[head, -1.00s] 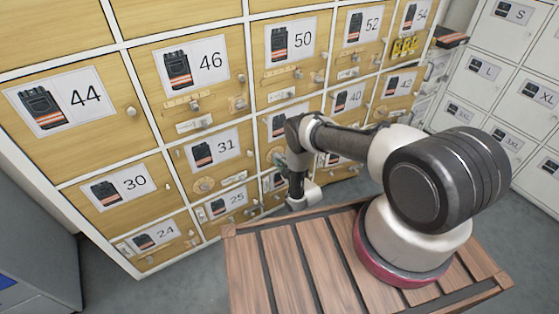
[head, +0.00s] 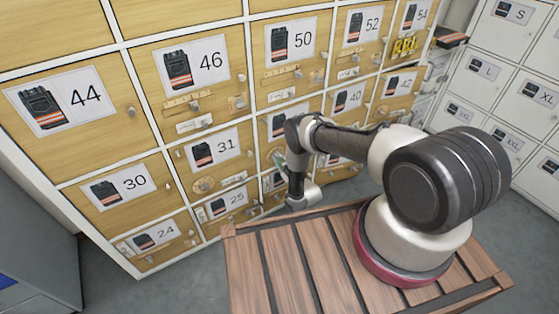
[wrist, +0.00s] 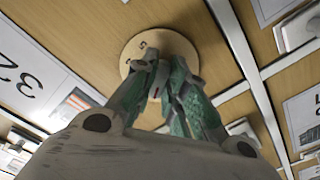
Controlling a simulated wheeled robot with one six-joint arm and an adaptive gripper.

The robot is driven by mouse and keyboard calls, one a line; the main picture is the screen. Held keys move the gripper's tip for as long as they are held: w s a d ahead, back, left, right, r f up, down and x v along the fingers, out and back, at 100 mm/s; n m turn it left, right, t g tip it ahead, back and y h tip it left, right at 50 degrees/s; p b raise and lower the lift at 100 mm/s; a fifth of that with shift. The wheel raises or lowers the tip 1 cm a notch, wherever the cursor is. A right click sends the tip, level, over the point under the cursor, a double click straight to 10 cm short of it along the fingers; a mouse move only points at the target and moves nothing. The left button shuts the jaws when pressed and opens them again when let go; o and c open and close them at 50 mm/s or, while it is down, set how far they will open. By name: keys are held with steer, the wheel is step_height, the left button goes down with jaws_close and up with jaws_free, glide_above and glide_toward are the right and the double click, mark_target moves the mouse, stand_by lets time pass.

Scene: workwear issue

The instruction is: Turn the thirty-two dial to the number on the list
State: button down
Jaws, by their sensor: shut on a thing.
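The thirty-two dial (wrist: 134,52) is a round, pale wooden disc with dark marks near its rim, on a wooden door in the wrist view. A label (wrist: 33,75) beside it reads 32, tilted and upside down. My gripper (wrist: 163,82), with green-patterned fingers, is shut on the dial's centre. The fingers hide the knob and much of the disc, so I cannot read its setting. In the head view my arm covers most of this door, and its label (head: 279,122) shows only in part. I cannot make out a list.
Numbered wooden locker doors surround the dial, with door 31 (head: 215,151) to its left and door 50 (head: 292,45) above. A slatted wooden platform (head: 262,270) is under my arm's base. White lockers (head: 497,70) stand at the right. Grey floor lies between the platform and lockers.

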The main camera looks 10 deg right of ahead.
steer(key=shift+m, duration=1.2)
steer(key=c, duration=1.5)
jaws_free()
steer(key=shift+o, duration=0.2)
steer(key=shift+s, duration=0.1)
steer(key=v, duration=1.2)
